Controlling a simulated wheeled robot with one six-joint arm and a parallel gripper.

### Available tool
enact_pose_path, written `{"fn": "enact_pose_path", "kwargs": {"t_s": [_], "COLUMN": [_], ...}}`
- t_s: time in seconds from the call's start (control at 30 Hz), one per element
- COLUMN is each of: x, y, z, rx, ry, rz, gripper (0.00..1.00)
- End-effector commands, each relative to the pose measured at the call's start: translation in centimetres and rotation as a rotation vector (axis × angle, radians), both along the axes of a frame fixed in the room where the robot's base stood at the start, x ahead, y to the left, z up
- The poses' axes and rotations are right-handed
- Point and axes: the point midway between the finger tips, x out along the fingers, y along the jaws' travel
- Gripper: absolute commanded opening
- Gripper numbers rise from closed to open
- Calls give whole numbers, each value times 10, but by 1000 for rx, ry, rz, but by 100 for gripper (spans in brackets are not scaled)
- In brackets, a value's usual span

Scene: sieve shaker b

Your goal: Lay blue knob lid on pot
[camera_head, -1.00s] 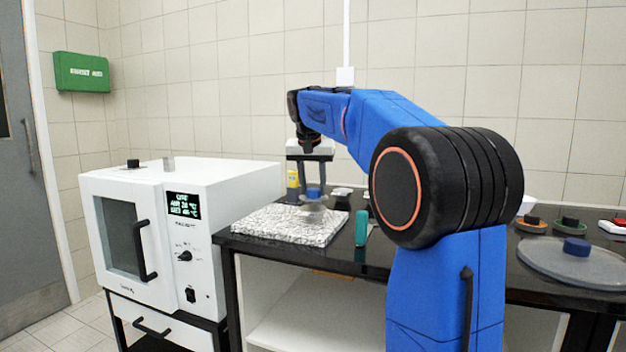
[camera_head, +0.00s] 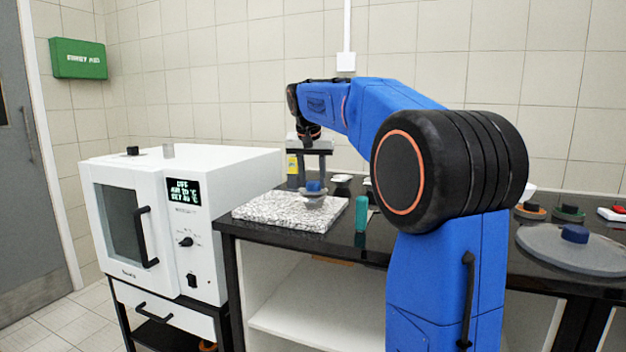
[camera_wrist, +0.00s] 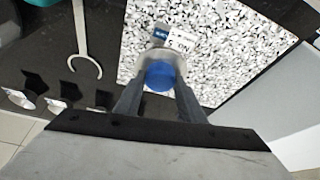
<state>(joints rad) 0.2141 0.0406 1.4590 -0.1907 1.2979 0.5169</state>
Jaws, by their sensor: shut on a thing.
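My gripper (camera_head: 315,182) is shut on the blue knob (camera_head: 313,187) of a small lid, above the speckled stone slab. In the wrist view the round blue knob (camera_wrist: 160,76) sits between my fingertips. A pale grey round body (camera_head: 314,201) shows directly below the knob in the head view. Where lid ends and pot begins cannot be told, nor whether they touch. A white label (camera_wrist: 184,42) shows just beyond the grey rim in the wrist view.
The speckled slab (camera_head: 280,215) lies on the black bench near its left end, beside a white oven (camera_head: 215,195). A teal-handled tool (camera_head: 361,214) stands to the right. A large grey disc (camera_head: 590,254) with a blue knob lies at far right.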

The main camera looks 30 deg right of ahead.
Motion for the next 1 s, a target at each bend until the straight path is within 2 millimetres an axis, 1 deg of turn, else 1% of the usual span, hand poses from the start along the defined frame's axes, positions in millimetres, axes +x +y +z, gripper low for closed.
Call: {"fn": "enact_pose_path", "kwargs": {"t_s": [0.43, 1.0], "x": [0, 0], "y": [0, 0], "z": [-1, -6], "rx": [0, -1], "ry": [0, -1], "rz": [0, 0], "gripper": [14, 14]}}
